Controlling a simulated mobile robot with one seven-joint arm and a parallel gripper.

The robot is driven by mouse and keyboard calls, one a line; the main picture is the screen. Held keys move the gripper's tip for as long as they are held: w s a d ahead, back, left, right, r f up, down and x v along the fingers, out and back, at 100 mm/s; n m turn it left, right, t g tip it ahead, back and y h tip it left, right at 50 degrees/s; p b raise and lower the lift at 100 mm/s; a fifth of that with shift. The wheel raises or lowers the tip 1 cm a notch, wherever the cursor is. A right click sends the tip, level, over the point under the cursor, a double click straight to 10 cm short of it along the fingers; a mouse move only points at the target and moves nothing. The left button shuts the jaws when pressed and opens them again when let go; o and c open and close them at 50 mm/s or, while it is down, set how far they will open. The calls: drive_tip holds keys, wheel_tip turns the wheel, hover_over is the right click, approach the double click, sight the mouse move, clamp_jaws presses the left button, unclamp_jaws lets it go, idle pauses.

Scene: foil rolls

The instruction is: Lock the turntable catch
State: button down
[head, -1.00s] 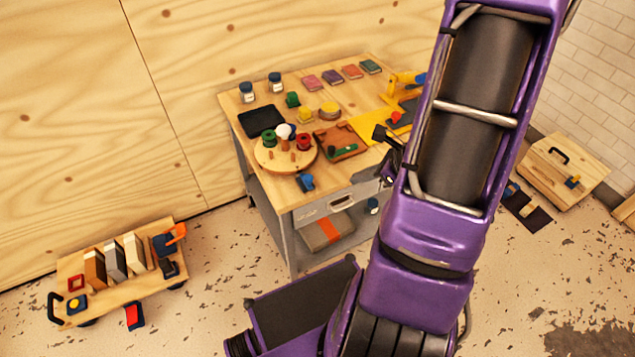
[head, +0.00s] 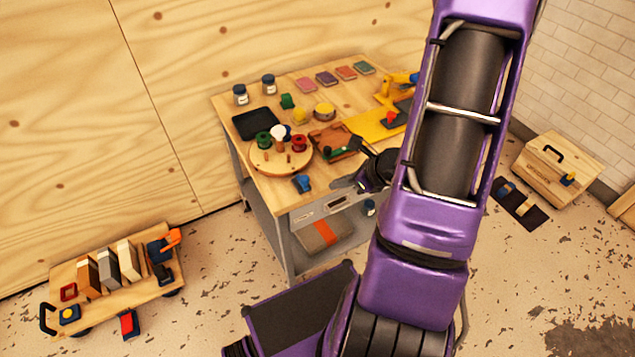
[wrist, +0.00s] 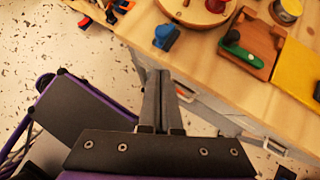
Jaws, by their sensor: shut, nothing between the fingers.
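The turntable (head: 268,158) is a round wooden disc on the left part of the workbench, carrying green and red foil rolls and a white knob. A blue catch (head: 302,184) sits at the bench's front edge beside the turntable. In the wrist view the blue catch (wrist: 166,37) stands just below the turntable (wrist: 200,8), which is cut off by the top edge. My gripper (wrist: 158,76) is shut and empty. Whether the catch touches the disc is unclear.
A brown wooden tray (head: 325,140) with a green-handled tool lies right of the turntable, beside a yellow mat (head: 372,126). A black tray (head: 256,123) and jars stand behind. A wooden cart (head: 60,282) stands at lower left. The bench's drawer front (head: 330,206) is below its edge.

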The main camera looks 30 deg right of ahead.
sight(307, 184)
drive_tip(key=w+a+f, duration=0.2)
drive_tip(key=w, duration=0.1)
drive_tip(key=w+f, duration=0.1)
drive_tip(key=w, duration=0.1)
drive_tip(key=shift+a, duration=0.4)
drive_tip(key=shift+w+a, duration=0.1)
drive_tip(key=shift+w, duration=0.1)
drive_tip(key=shift+w+a+b, duration=0.1)
drive_tip(key=shift+w+b, duration=0.45)
drive_tip(key=shift+w, duration=0.7)
